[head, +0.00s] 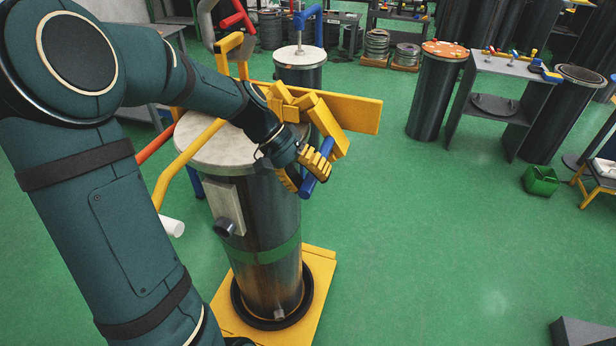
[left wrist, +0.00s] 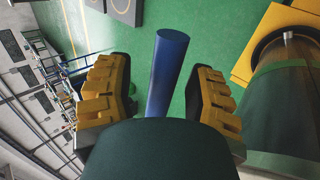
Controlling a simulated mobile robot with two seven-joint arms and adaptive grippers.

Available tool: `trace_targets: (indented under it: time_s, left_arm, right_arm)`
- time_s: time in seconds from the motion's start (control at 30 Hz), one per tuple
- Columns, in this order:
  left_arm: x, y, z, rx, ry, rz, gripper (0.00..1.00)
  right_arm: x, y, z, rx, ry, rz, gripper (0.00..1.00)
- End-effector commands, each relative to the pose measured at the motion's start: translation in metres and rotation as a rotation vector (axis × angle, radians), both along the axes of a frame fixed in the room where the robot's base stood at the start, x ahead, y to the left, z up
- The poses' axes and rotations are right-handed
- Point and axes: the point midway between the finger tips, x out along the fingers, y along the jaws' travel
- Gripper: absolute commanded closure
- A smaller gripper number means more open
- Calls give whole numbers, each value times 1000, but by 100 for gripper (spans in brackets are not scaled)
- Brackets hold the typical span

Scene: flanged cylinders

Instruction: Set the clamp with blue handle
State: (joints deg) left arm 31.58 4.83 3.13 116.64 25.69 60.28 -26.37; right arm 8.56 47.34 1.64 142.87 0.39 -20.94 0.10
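The blue handle (head: 315,178) of the clamp sticks out at the rim of the near dark cylinder (head: 265,205). Yellow clamp parts (head: 328,125) stand above it. My left gripper (head: 303,170) is at the handle, its yellow fingers on either side. In the left wrist view the blue handle (left wrist: 166,70) runs between the two spread fingers, with green floor showing on both sides, so the gripper (left wrist: 160,97) is open around it. My arm hides part of the pale lid (head: 205,150) and the clamp. My right gripper is not in view.
The cylinder stands on a yellow base (head: 318,275). A yellow bar (head: 350,108) reaches right behind the clamp. Red and yellow rails (head: 180,165) are at the left. Other cylinders (head: 436,92) and a grey bench (head: 505,68) stand farther back. Green floor at right is largely clear.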

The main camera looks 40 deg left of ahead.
Motion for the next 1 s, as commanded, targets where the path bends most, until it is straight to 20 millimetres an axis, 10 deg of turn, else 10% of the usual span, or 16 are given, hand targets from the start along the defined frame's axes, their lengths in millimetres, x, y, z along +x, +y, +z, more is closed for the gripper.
trace_targets:
  time_s: [0.43, 1.0]
  left_arm:
    - [-1, 9, 8, 4, -4, 5, 44]
    - [-21, 69, 83, 2, -2, 3, 44]
  right_arm:
    - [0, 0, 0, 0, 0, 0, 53]
    - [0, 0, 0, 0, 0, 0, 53]
